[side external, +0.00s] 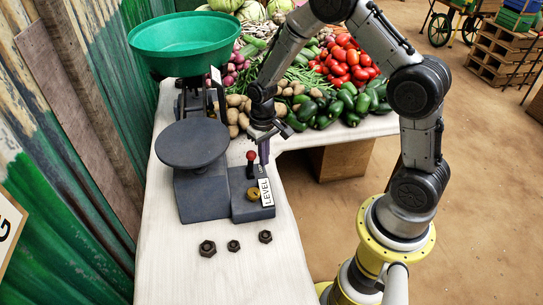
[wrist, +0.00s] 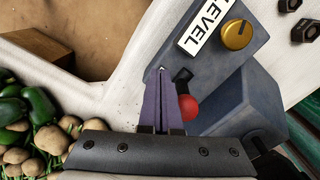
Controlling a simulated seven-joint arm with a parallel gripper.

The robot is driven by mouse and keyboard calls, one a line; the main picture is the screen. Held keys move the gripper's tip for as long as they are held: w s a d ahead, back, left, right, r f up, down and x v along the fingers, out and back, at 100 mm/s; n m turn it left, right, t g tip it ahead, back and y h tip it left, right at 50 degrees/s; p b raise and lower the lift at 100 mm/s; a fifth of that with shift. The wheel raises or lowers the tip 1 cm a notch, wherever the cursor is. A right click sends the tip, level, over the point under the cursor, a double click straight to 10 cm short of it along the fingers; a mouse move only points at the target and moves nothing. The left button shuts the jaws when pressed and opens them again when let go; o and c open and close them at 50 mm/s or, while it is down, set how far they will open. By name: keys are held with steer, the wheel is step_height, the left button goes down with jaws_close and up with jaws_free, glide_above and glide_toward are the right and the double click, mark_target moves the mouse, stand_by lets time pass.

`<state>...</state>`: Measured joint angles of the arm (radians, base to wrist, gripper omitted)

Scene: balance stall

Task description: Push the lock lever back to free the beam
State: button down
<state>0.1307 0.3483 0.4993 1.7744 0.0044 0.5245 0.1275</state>
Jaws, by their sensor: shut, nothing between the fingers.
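The lock lever with a red ball knob (side external: 251,156) stands on a dark grey box (side external: 240,205) at the side of the balance. In the wrist view the red knob (wrist: 188,107) is just right of my fingers. My gripper (side external: 264,160) is shut and empty, pointing down close beside the lever; in the wrist view its fingers (wrist: 161,75) are together. I cannot tell whether they touch the knob. The balance has a dark round plate (side external: 192,143) and a green pan (side external: 184,38). The beam is mostly hidden.
A brass knob (side external: 254,193) and a LEVEL label (side external: 266,192) are on the box. Several hex weights (side external: 233,245) lie on the pale table (side external: 180,270) in front. Potatoes, peppers and tomatoes (side external: 345,60) are heaped behind. A green corrugated wall (side external: 60,225) stands at left.

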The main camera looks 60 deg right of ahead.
steer(key=shift+w+a+r, duration=0.1)
steer(key=shift+w+r, duration=0.15)
steer(key=shift+w, duration=0.05)
steer(key=shift+w+a+r, duration=0.1)
steer(key=shift+w+a, duration=0.1)
step_height(320, 180, up, 6)
steer(key=s+d, duration=0.1)
steer(key=shift+s+d, duration=0.25)
stand_by(0.8)
steer(key=s+a+r+n+t, duration=0.1)
steer(key=s+a+r+t, duration=0.15)
steer(key=r, duration=0.65)
steer(key=s+a+r+t, duration=0.2)
steer(key=s+r, duration=0.2)
steer(key=r, duration=0.6)
steer(key=s+a+n+t, duration=0.1)
steer(key=s+n, duration=0.1)
steer(key=s, duration=1.3)
steer(key=shift+a, duration=0.2)
